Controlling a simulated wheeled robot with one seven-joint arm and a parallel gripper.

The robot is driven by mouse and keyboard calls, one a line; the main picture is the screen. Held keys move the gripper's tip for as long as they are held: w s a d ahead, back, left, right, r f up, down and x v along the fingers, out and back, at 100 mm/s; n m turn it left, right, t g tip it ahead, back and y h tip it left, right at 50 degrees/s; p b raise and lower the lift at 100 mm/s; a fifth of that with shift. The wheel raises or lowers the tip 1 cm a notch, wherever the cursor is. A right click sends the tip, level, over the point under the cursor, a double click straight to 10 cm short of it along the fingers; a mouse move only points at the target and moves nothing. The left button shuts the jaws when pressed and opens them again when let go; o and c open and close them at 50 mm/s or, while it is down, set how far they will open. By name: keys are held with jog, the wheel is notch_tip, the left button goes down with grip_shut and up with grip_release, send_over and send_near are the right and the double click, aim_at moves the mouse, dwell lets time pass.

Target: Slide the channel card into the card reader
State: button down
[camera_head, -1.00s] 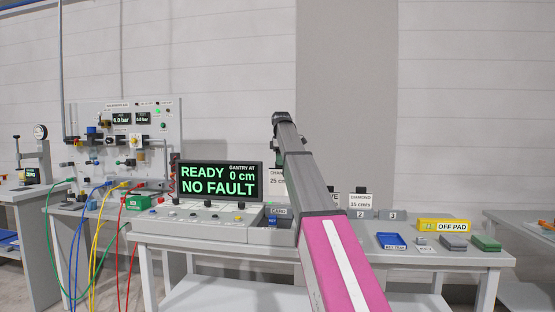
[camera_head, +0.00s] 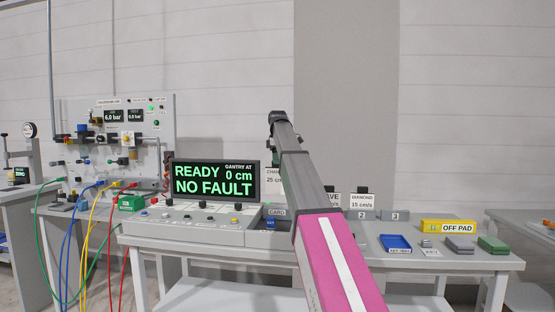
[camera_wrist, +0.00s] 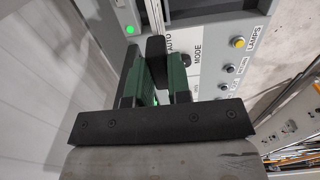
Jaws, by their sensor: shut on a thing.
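The channel card (camera_head: 274,179), a white plate marked "CHAN… 25 cm", shows partly beside my arm in the head view, above the console. My gripper (camera_wrist: 157,76) has green fingers and is shut on a black block (camera_wrist: 156,48), which looks like the card's handle, in the wrist view. The card's lower part is hidden there. A spot labelled CARD (camera_head: 277,212), apparently the card reader, is on the console's right part, below the card and partly behind my arm. I cannot see the slot itself, and the card looks above it.
The display (camera_head: 215,181) reads READY, 0 cm, NO FAULT. The wave card (camera_head: 333,201) and diamond card (camera_head: 362,202) stand right of my arm. A blue tray (camera_head: 395,243), yellow OFF PAD block (camera_head: 447,227) and grey and green pads lie further right. Console knobs and buttons are close by.

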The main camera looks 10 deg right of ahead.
send_over(278, 183)
jog(key=shift+w+f, duration=0.1)
jog(key=shift+f, duration=2.45)
jog(key=shift+f, duration=2.75)
jog(key=c, duration=1)
grip_release()
notch_tip(278, 183, up, 9)
jog(key=shift+r, duration=0.9)
